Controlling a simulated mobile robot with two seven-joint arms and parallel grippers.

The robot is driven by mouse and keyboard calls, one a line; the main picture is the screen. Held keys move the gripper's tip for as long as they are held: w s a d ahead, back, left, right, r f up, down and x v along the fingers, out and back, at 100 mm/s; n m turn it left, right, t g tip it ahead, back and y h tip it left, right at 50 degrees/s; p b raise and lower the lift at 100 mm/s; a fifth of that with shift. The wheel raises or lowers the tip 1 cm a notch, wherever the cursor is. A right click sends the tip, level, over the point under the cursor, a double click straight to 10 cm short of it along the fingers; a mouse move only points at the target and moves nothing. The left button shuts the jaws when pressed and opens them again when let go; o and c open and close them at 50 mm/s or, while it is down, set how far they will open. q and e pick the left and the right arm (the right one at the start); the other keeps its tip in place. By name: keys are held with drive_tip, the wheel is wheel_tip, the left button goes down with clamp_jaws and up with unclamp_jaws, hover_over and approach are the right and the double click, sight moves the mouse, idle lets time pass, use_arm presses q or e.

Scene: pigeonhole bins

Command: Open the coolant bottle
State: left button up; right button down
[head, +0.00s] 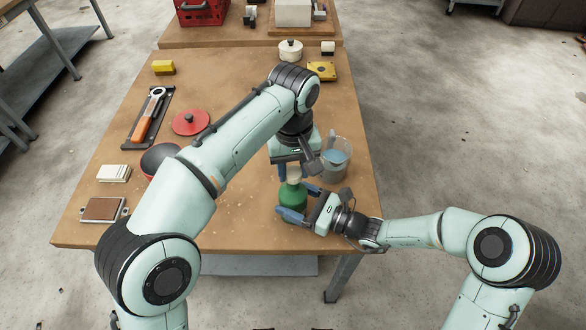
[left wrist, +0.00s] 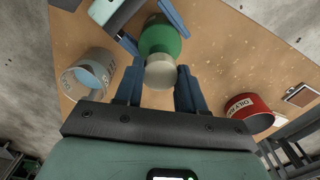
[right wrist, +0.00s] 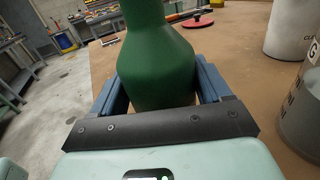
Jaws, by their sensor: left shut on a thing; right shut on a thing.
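The coolant bottle (head: 292,197) is green with a pale cap (head: 294,174) and stands upright near the table's front right edge. My left gripper (head: 297,171) points down from above and is shut on the cap. In the left wrist view the cap (left wrist: 160,72) sits between its blue fingers, above the green body (left wrist: 162,38). My right gripper (head: 302,201) comes in from the right and is shut on the bottle's body. In the right wrist view the green body (right wrist: 160,70) fills the space between the fingers. The cap is on the bottle's neck.
A grey container with blue liquid (head: 335,160) stands close behind the bottle, to the right. The table's front middle is clear.

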sight(293, 172)
use_arm(q)
drive_tip(key=shift+r, duration=2.05)
use_arm(e)
unclamp_jaws()
drive_tip(key=shift+d, duration=0.1)
